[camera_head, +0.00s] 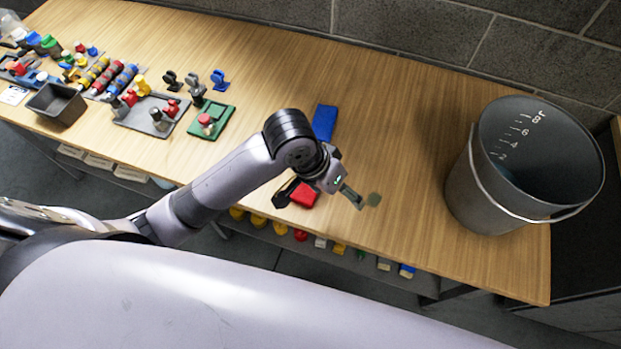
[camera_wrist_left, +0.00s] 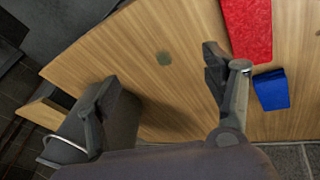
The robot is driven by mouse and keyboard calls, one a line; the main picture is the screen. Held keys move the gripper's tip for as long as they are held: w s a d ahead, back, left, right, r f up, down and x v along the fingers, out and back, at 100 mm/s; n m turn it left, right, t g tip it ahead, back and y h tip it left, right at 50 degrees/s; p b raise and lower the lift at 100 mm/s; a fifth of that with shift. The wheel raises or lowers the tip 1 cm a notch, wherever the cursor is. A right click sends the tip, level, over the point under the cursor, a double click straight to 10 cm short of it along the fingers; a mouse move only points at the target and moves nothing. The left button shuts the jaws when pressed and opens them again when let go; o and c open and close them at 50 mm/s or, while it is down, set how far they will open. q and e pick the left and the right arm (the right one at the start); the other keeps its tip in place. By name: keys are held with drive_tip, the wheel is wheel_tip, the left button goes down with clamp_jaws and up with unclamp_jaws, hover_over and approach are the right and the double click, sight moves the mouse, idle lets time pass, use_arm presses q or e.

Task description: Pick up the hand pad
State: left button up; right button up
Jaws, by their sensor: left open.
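A red pad (camera_head: 304,195) lies on the wooden table near its front edge, partly behind my left gripper (camera_head: 319,201). A blue pad (camera_head: 324,122) lies farther back. A small flat green-grey disc (camera_head: 374,199) lies just right of the gripper. I cannot tell which of these is the hand pad. In the left wrist view the gripper (camera_wrist_left: 150,86) is open and empty. The disc (camera_wrist_left: 163,58) shows between its spread fingers, and the red pad (camera_wrist_left: 248,28) and blue pad (camera_wrist_left: 271,90) lie to the right of them. My right gripper is not in view.
A large grey bucket (camera_head: 480,190) stands at the table's right end. At the left are a grey tray (camera_head: 57,104), a green board (camera_head: 211,121) and several coloured parts. A block wall backs the table (camera_head: 420,110). The wood between disc and bucket is clear.

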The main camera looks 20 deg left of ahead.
use_arm(q)
drive_tip(key=w+a+r+n+g+y, duration=0.25)
drive_tip(key=w+a+r+y, duration=0.2)
drive_tip(key=w+a, duration=0.3)
drive_tip(key=p, duration=0.2)
approach(303, 195)
drive_tip(key=shift+n+t+h, duration=0.25)
drive_tip(key=shift+n, duration=0.1)
drive_tip(key=w+f, duration=0.3)
drive_tip(key=w, duration=0.1)
drive_tip(key=shift+d+f, duration=0.15)
drive_tip(key=shift+f, duration=0.15)
drive_tip(key=f, duration=0.3)
drive_tip(key=f+p, duration=0.1)
drive_tip(key=shift+s+a+f, duration=0.15)
drive_tip(key=shift+a+f, duration=0.1)
drive_tip(key=shift+f, duration=0.5)
drive_tip(key=shift+c, duration=1.3)
drive_tip(key=c, duration=0.8)
